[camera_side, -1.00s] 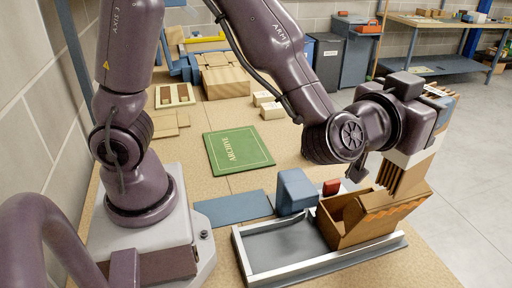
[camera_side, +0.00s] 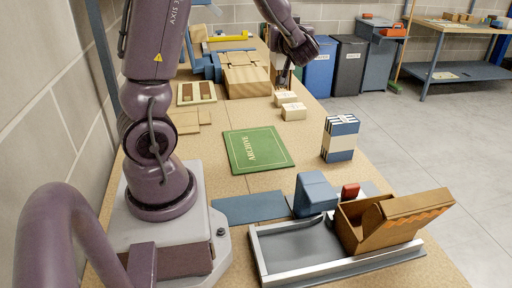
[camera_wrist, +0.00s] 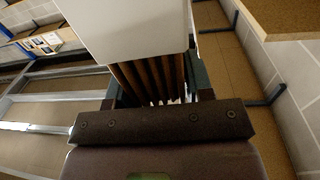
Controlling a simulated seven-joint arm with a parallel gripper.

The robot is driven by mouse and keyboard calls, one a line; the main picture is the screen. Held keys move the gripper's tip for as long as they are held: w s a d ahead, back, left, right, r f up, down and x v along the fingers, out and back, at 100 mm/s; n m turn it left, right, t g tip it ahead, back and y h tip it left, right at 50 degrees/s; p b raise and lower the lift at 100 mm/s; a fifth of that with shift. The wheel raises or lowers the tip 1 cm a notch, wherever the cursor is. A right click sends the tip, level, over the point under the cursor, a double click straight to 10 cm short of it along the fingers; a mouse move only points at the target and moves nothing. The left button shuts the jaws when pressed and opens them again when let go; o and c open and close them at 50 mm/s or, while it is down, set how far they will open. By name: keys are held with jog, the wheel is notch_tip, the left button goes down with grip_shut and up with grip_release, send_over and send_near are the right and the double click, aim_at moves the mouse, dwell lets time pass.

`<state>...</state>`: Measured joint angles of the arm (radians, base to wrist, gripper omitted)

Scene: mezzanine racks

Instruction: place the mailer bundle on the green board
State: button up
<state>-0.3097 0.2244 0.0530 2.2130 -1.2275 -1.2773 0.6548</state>
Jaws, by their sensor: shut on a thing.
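The mailer bundle, a stack of brown layers with a wide white band (camera_wrist: 130,28), is between the fingers of my gripper (camera_wrist: 157,88) in the wrist view. My gripper is shut on it. In the side view my gripper (camera_side: 284,78) is at the far part of the bench, behind the small cartons, and the bundle is hard to make out there. The green board (camera_side: 258,149), marked ARCHIVE, lies flat and bare on the bench, nearer the camera than my gripper.
A blue banded bundle (camera_side: 340,139) stands upright right of the board. Small pale cartons (camera_side: 293,112) sit behind it. An open brown box (camera_side: 390,220), a grey tray (camera_side: 290,247) and a blue block (camera_side: 315,192) are in front. Bins (camera_side: 320,66) stand beyond the bench.

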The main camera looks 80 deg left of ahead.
notch_tip(320, 180, down, 23)
jog(key=s+a+n+g, duration=0.1)
jog(key=s+a, duration=0.1)
jog(key=shift+s+r+g, duration=0.15)
jog(key=shift+s+g, duration=0.05)
jog(key=shift+g, duration=0.1)
jog(key=shift+a, duration=0.1)
dwell(0.3)
jog(key=o, duration=1.2)
jog(key=shift+f, duration=0.2)
jog(key=d, duration=1.2)
jog(key=shift+r, duration=0.15)
